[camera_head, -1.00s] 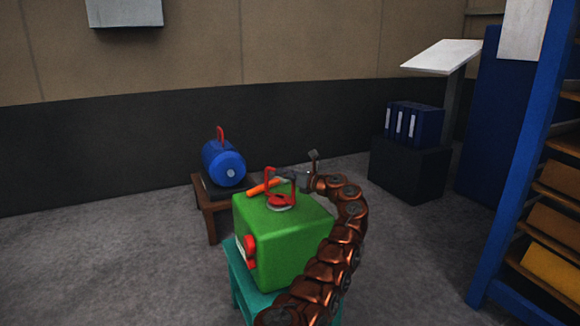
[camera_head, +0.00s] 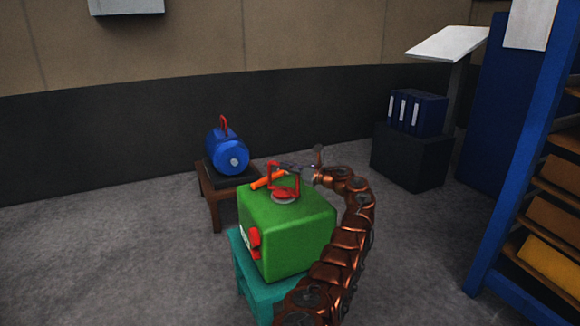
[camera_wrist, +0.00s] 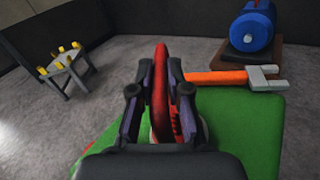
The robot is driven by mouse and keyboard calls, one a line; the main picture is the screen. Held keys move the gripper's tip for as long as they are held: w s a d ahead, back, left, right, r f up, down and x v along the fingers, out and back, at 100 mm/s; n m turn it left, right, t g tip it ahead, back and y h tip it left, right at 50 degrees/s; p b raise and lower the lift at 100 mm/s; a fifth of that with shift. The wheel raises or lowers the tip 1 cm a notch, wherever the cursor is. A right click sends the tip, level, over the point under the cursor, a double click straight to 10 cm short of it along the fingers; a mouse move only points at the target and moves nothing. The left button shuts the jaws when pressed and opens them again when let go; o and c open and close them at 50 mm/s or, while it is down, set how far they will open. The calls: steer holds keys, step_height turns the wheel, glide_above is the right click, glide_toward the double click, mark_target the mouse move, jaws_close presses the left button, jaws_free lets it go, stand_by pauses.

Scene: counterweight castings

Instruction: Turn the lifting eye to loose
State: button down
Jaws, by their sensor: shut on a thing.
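The lifting eye (camera_head: 284,193) is a red upright loop on a pale round base on top of a green block-shaped casting (camera_head: 290,246). In the wrist view the loop (camera_wrist: 160,97) stands edge-on between my two dark fingers. My gripper (camera_wrist: 159,84) is shut on the loop, one finger on each side. In the head view my gripper (camera_head: 284,168) reaches in from the right near the top of the loop. The lower part of the eye is partly hidden in the wrist view by the gripper body.
An orange-handled tool (camera_wrist: 216,79) lies close beside the eye. The casting rests on a teal stand (camera_head: 259,284). A blue motor-like casting (camera_head: 227,151) sits behind on a brown table (camera_head: 214,206). A blue shelf rack (camera_head: 524,165) stands right.

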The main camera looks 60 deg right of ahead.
steer(key=shift+s+d+f, duration=0.1)
steer(key=shift+f, duration=0.2)
steer(key=c, duration=1.3)
jaws_free()
steer(key=shift+r, duration=0.1)
steer(key=shift+o, duration=0.8)
steer(key=shift+r, duration=0.1)
steer(key=s, duration=1.2)
steer(key=shift+d, duration=0.35)
steer(key=shift+w, duration=0.1)
